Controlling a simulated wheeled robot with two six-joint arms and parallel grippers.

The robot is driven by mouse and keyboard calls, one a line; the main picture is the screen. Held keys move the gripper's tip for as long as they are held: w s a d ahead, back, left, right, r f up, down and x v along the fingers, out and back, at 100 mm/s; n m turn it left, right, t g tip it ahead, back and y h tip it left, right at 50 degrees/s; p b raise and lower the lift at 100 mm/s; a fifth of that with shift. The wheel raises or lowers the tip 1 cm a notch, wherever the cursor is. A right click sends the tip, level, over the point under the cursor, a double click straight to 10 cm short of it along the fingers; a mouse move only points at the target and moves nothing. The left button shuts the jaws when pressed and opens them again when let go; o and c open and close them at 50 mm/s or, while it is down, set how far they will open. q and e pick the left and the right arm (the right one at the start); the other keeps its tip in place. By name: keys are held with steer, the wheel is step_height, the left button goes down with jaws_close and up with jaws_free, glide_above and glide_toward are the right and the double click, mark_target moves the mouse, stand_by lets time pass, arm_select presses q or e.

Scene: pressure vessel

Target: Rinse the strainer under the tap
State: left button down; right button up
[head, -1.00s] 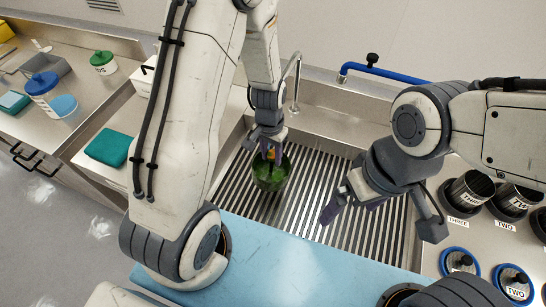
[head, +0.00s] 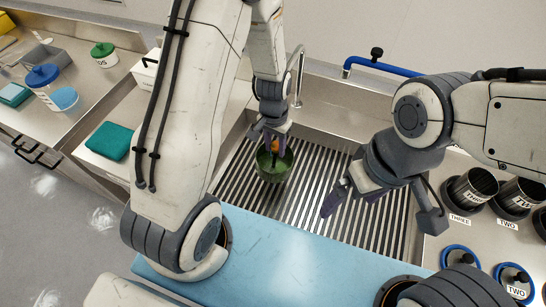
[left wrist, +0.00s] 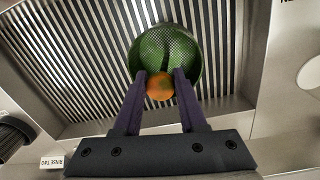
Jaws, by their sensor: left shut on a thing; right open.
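The strainer (head: 274,165) is a green mesh bowl with an orange part at its grip. My left gripper (head: 272,138) is shut on the orange part and holds the strainer over the slatted sink. In the left wrist view the mesh bowl (left wrist: 165,55) shows beyond the fingers, with the orange part between them (left wrist: 160,86). The steel gooseneck tap (head: 299,75) stands at the back of the sink, just behind and right of my left gripper. No water stream is visible. My right gripper (head: 378,208) is open and empty over the sink's right side.
The sink's slatted floor (head: 310,190) is clear around the strainer. A blue pipe with a black knob (head: 376,54) runs along the back. Labelled black cups (head: 470,190) stand right. A blue mat (head: 280,262) covers the front edge.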

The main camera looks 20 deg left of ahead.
arm_select(q)
steer(key=shift+w+d, duration=0.1)
steer(key=shift+d, duration=0.35)
steer(key=shift+a, duration=0.1)
steer(key=shift+a, duration=0.55)
steer(key=shift+d, duration=0.2)
steer(key=shift+d, duration=0.45)
